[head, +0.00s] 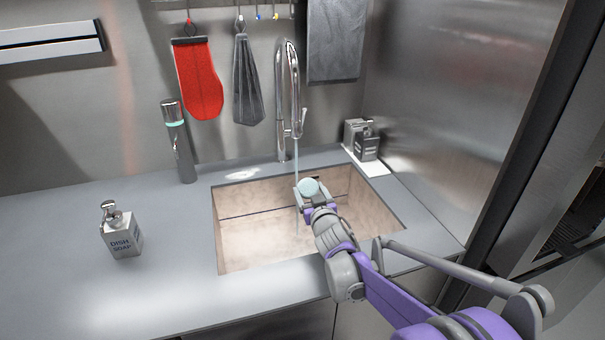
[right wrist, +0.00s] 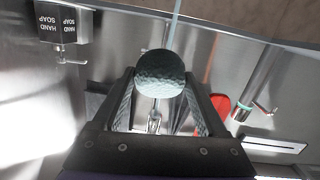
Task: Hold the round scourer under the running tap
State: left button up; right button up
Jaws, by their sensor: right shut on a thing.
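The round scourer (head: 309,187) is pale teal and is held by my right gripper (head: 311,197) over the sink (head: 240,240). In the right wrist view the scourer (right wrist: 160,74) sits between the two fingertips of my right gripper (right wrist: 160,95). The tap (head: 289,90) stands behind the sink, and a thin stream of water (head: 296,165) runs from its spout. The stream passes right beside the scourer in the head view. In the right wrist view the stream (right wrist: 175,25) meets the scourer's edge. My left gripper is not in view.
A dish soap bottle (head: 121,232) stands on the counter (head: 60,270) left of the sink. A hand soap bottle (head: 367,145) stands at the back right. A grey cylindrical dispenser (head: 179,145) stands behind the sink's left. A red mitt (head: 198,80) and grey cloths hang above.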

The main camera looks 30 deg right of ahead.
aim_at(308, 182)
jog(key=shift+r, duration=0.1)
dwell(0.5)
jog(key=s+r+p, duration=0.1)
jog(key=s+a+r, duration=0.1)
jog(key=s, duration=0.1)
jog(key=shift+r+p, duration=0.3)
jog(key=shift+p, duration=0.1)
jog(key=shift+s+a+r+p, duration=0.35)
jog(key=shift+s+r, duration=0.25)
jog(key=shift+s, duration=0.25)
jog(key=shift+f, duration=0.1)
